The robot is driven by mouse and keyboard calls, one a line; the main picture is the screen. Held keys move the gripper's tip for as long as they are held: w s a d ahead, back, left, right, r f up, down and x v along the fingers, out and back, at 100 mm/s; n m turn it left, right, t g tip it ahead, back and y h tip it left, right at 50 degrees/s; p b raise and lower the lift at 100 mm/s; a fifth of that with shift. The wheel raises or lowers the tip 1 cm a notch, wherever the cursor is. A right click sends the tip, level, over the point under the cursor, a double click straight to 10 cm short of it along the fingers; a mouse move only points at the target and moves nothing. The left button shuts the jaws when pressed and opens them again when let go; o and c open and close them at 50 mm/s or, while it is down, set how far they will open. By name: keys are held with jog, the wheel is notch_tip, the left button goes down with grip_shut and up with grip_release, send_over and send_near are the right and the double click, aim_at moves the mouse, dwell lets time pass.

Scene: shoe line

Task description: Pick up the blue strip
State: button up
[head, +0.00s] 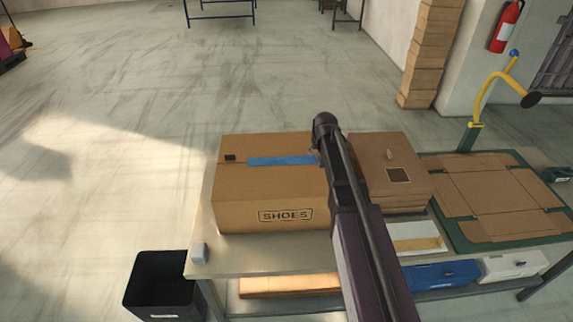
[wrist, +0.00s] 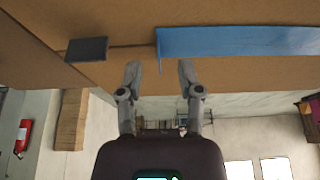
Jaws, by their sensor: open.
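The blue strip (head: 280,160) lies along the top seam of a closed cardboard box marked SHOES (head: 262,195). Its right part runs behind my arm in the head view. My gripper is mostly hidden behind my arm in the head view.
A small dark patch (head: 230,157) sits on the box's left side. A brown box (head: 388,165) stands close on the right, then a flat unfolded carton (head: 490,188) on a green board. A black bin (head: 163,285) and small grey block (head: 198,252) are at the left.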

jog(key=shift+b+x, duration=0.7)
jog(key=shift+x, duration=0.4)
grip_shut()
